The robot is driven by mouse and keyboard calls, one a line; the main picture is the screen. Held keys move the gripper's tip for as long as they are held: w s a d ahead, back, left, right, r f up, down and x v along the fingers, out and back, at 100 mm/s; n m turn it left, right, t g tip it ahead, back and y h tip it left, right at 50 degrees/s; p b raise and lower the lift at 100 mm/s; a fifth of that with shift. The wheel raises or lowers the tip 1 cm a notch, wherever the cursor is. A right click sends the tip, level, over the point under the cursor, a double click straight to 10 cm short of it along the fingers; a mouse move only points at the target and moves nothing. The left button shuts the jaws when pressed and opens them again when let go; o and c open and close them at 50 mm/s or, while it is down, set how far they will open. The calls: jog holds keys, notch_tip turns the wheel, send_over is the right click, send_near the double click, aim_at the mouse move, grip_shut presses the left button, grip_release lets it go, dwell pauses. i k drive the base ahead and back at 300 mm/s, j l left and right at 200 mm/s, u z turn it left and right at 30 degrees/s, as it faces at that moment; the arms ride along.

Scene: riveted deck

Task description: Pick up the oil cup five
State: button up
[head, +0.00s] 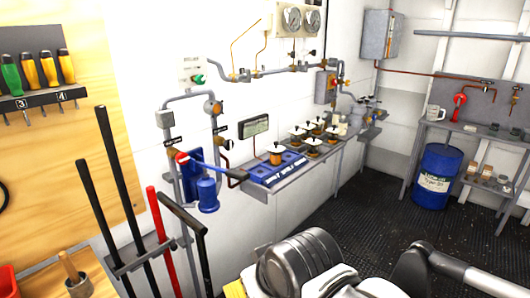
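Several oil cups with white tops and amber-brown bodies stand on a grey wall shelf in the head view. I cannot read any number on the cups, so I cannot tell which is oil cup five. My gripper is not in view; only links of my arm show along the bottom edge.
The blue tray (264,178) has labels along its front. A blue hand pump (207,194) with a long lever is left of the shelf. Long-handled tools (161,225) stand at the left. A blue drum (437,176) stands by the right bench. The dark floor (375,220) between is clear.

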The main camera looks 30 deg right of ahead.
aim_at(276, 151)
jog(key=i+l, duration=0.45)
jog(key=l, duration=0.15)
jog(key=i+l, duration=0.45)
jog(key=l, duration=0.15)
jog(key=i+l, duration=0.45)
jog(key=l, duration=0.15)
jog(key=i+l, duration=0.45)
jog(key=l, duration=0.15)
